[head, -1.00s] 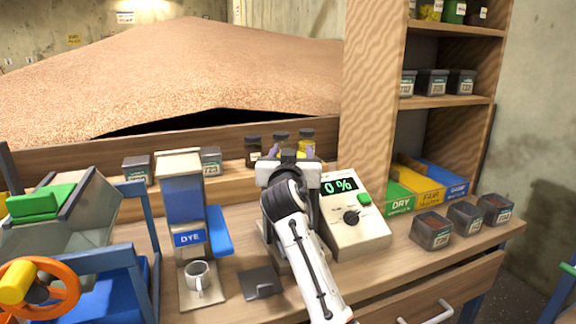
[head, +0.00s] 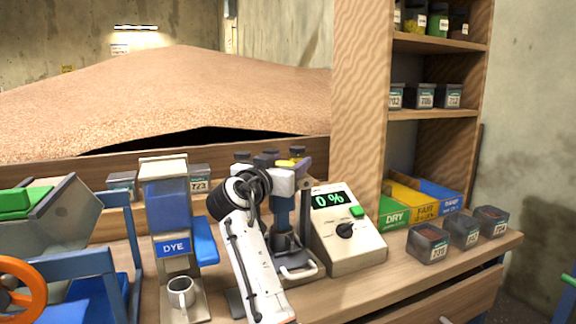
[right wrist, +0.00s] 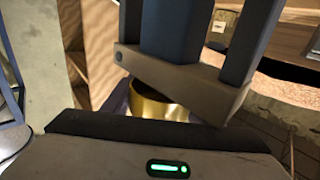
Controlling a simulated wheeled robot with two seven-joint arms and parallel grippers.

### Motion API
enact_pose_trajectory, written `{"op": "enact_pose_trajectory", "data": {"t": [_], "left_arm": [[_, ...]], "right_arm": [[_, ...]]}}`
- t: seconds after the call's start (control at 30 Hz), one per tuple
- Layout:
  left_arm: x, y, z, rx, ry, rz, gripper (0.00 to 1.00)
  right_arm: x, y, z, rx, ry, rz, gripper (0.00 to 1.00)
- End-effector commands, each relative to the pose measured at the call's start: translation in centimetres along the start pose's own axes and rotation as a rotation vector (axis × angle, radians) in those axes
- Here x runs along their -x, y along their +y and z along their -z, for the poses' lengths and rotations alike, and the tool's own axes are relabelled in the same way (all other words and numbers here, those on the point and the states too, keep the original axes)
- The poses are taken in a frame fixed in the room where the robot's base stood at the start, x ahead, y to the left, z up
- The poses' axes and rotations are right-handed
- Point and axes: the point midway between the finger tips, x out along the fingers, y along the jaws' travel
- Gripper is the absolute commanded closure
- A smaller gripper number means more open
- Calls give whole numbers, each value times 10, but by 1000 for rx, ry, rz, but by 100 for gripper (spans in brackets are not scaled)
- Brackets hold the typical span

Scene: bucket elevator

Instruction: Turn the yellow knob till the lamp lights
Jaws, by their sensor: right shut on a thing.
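The yellow knob (right wrist: 155,104) shows as a brassy cylinder in the right wrist view, partly hidden behind the metal crossbar of a stand with a blue column (right wrist: 170,30). My right gripper (head: 296,172) is at the top of this stand in the head view, shut on the knob. Its hold is mostly hidden by its own body and the crossbar. I cannot make out a lit lamp on the stand. A meter box (head: 346,246) next to it reads 0 % in green. My left gripper is not in view.
A blue DYE dispenser (head: 165,205) with a white mug (head: 181,292) stands left of my right arm. Several dark jars stand behind the stand. An orange wheel (head: 22,285) is at far left. DRY (head: 394,215) and other bins and small tubs (head: 428,243) are at right.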

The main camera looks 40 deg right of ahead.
Motion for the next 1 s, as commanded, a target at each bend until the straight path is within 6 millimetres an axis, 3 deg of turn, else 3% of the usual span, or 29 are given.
{"op": "enact_pose_trajectory", "data": {"t": [0.13,0.17,0.27,0.63,1.0], "left_arm": [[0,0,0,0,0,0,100],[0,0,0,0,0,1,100],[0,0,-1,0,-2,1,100],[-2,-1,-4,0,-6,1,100],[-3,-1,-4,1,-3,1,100]], "right_arm": [[0,0,-1,2,-2,1,70],[0,0,-1,2,-2,1,46],[0,0,-1,2,-2,1,29],[5,0,0,0,0,2,29],[62,-1,-1,1,-2,3,29]]}}
